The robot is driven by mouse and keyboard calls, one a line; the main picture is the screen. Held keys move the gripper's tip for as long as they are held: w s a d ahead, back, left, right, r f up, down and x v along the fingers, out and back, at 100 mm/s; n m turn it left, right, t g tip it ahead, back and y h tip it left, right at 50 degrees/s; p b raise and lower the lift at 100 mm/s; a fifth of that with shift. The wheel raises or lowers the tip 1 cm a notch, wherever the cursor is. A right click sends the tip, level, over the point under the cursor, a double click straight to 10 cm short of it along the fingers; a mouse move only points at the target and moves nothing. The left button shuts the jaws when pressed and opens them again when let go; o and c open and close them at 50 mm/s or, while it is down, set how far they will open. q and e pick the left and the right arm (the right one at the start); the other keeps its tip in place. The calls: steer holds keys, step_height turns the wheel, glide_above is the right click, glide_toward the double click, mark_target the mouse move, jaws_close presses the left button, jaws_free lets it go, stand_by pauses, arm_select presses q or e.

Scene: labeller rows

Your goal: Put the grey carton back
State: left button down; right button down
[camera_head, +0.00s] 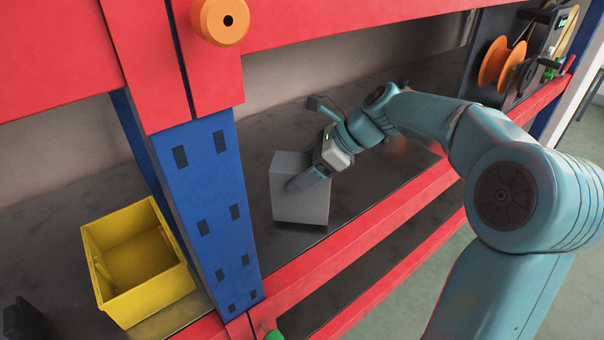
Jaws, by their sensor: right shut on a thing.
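The grey carton (301,203) is at the dark shelf, just right of the blue rack post. It stands roughly upright, and whether its base touches the shelf is hard to tell. My right gripper (306,182) comes in from the right and is shut on the carton near its upper part. One finger shows across the carton's face; the other side of the grip is mostly hidden. My left gripper is not in view.
A blue post (205,215) with slots stands left of the carton. A yellow bin (140,262) sits left of it. Red beams (370,225) edge the shelf. A labeller with an orange reel (497,62) stands at the upper right. Dark shelf lies bare behind the carton.

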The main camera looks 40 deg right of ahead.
steer(key=shift+w+d+f, duration=0.1)
steer(key=shift+w+f, duration=0.3)
steer(key=shift+f, duration=0.2)
steer(key=shift+s, duration=0.25)
steer(key=shift+c, duration=1.4)
jaws_free()
steer(key=shift+f, duration=0.15)
steer(key=shift+o, duration=1.4)
steer(key=shift+w, duration=0.1)
steer(key=v, duration=1.2)
